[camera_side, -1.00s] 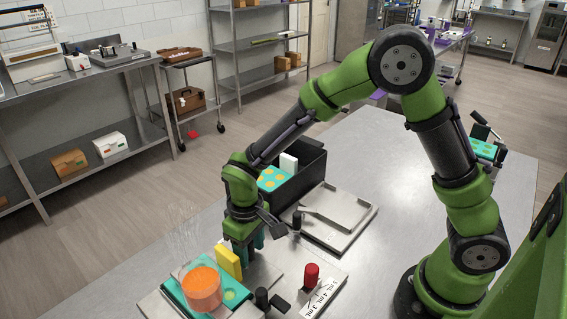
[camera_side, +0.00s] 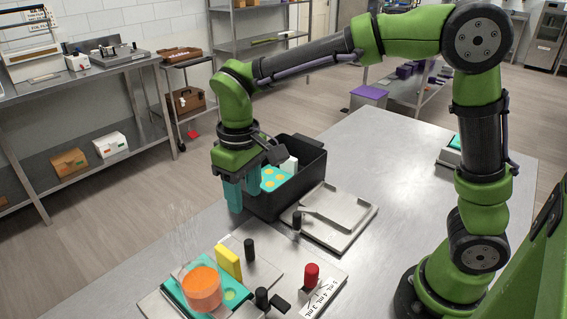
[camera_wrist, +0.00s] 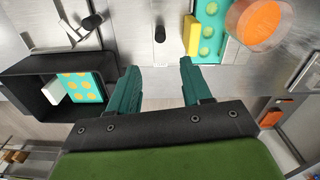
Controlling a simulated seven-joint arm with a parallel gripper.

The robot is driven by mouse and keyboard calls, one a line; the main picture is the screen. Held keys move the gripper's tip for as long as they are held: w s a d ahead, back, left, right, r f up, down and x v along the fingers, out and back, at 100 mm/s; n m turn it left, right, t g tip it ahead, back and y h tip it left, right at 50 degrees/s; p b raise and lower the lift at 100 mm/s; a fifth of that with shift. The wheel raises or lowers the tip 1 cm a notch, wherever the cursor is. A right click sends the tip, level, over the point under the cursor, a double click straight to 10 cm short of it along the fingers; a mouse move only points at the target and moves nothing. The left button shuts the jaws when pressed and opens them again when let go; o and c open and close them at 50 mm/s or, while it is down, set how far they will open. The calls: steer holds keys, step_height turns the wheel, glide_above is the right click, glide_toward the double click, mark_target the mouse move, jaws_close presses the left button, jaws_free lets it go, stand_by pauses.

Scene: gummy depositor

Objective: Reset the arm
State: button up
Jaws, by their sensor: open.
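My gripper (camera_side: 241,190) is raised above the table, with its two teal fingers pointing down, apart and empty. In the wrist view the open fingers (camera_wrist: 158,82) show bare steel between them. Below my gripper is the depositor, with a clear hopper (camera_side: 202,288) of orange liquid, a teal mold (camera_side: 230,294) under it and a yellow block (camera_side: 229,262) beside it. A black knob (camera_side: 249,249) stands upright on the depositor's plate, apart from my fingers. The red knob (camera_side: 312,274) stands by the volume label (camera_side: 319,299).
A black bin (camera_side: 316,160) holding a filled teal mold (camera_side: 273,178) and a white block (camera_side: 289,164) is close behind my fingers. A metal tray (camera_side: 350,235) with a scraper lies right of it. The table (camera_side: 390,165) is clear at the back.

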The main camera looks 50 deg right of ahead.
steer(key=shift+r, duration=0.55)
steer(key=s+d+r+m+t+y, duration=0.1)
steer(key=s+d+r+m+t, duration=0.1)
steer(key=s+d, duration=0.4)
steer(key=s+d+r+m+t+y, duration=0.1)
steer(key=s+d+r+m+t, duration=0.1)
steer(key=s+d+t, duration=0.3)
steer(key=shift+s+d+r+m, duration=0.4)
steer(key=shift+s+m, duration=0.5)
steer(key=shift+s, duration=0.3)
